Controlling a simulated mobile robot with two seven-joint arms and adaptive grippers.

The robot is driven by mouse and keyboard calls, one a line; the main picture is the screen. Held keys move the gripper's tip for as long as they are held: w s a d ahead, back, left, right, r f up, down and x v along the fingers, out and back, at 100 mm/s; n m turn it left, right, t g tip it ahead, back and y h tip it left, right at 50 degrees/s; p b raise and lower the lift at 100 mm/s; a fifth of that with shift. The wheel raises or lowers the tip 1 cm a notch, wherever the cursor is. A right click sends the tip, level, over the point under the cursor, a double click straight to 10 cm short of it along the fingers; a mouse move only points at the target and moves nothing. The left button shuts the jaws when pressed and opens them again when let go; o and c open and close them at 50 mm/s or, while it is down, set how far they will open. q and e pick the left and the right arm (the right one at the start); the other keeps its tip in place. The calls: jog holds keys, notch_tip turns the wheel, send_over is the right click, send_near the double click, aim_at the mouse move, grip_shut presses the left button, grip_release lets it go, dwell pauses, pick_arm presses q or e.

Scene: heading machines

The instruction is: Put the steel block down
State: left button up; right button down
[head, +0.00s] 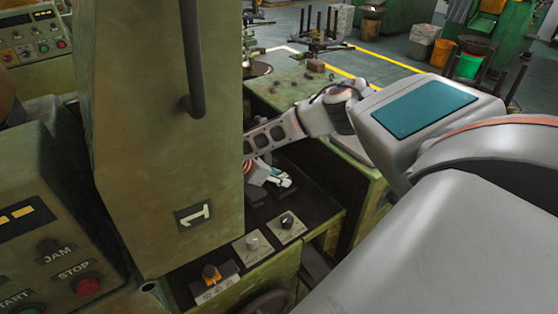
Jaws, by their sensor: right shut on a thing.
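My right arm comes in from the right and bends down behind the tall green machine panel (165,120). My right gripper (280,180) shows only in part, low over the dark recessed surface (310,195) just right of that panel. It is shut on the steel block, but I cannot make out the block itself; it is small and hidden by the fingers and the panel. I cannot tell whether the block touches the surface. My left gripper is not in view.
Control knobs (287,221) sit at the front edge, close below the gripper. The panel's edge stands close on the left. A control box with a red stop button (87,286) is at lower left.

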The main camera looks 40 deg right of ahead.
jog(key=shift+w+f, duration=0.1)
jog(key=shift+f, duration=0.55)
jog(key=c, duration=1.5)
grip_release()
jog(key=shift+f, duration=0.15)
